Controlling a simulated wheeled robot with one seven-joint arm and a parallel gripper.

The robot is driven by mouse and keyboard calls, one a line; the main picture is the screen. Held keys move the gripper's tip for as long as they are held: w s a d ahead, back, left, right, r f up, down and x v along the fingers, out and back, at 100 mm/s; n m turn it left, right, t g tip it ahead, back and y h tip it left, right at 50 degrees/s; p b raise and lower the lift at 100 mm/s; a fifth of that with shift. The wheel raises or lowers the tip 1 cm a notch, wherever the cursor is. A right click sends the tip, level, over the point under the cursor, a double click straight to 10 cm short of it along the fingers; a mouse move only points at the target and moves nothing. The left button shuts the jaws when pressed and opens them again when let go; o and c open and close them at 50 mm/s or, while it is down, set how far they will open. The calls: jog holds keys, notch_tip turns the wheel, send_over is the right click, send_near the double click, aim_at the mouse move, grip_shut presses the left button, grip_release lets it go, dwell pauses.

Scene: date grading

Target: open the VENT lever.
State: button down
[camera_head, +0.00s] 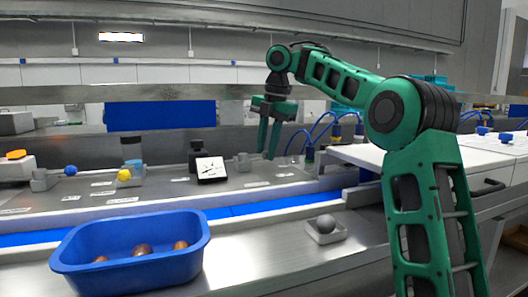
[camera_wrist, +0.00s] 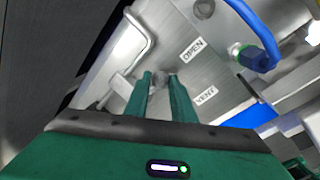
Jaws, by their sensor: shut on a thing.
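My gripper (camera_wrist: 159,76) is shut on a small grey knob (camera_wrist: 161,83), which sits between the two green fingertips in the wrist view. The knob is beside the VENT label (camera_wrist: 206,96) and seems to be the VENT lever's end; the fingers hide much of it. An OPEN label (camera_wrist: 193,49) lies farther up on the same metal panel. In the head view my gripper (camera_head: 269,154) points down over the back of the bench, and I cannot make out the lever there.
A bent metal handle (camera_wrist: 148,42) and a blue hose (camera_wrist: 243,10) with its fitting are close by in the wrist view. In the head view, a blue bin (camera_head: 190,257) with dates, a grey ball (camera_head: 325,222) in a small tray and a black-framed sign (camera_head: 211,168) stand on the bench.

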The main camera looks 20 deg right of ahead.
jog(key=c, duration=1.5)
grip_release()
jog(key=shift+a, duration=0.25)
jog(key=shift+c, duration=0.2)
jog(key=shift+d, duration=0.1)
jog(key=shift+r, duration=0.4)
notch_tip(320, 180, up, 8)
jog(key=s, duration=0.2)
jog(key=shift+d+f, duration=0.2)
jog(key=shift+d, duration=0.15)
jog(key=shift+f, duration=0.1)
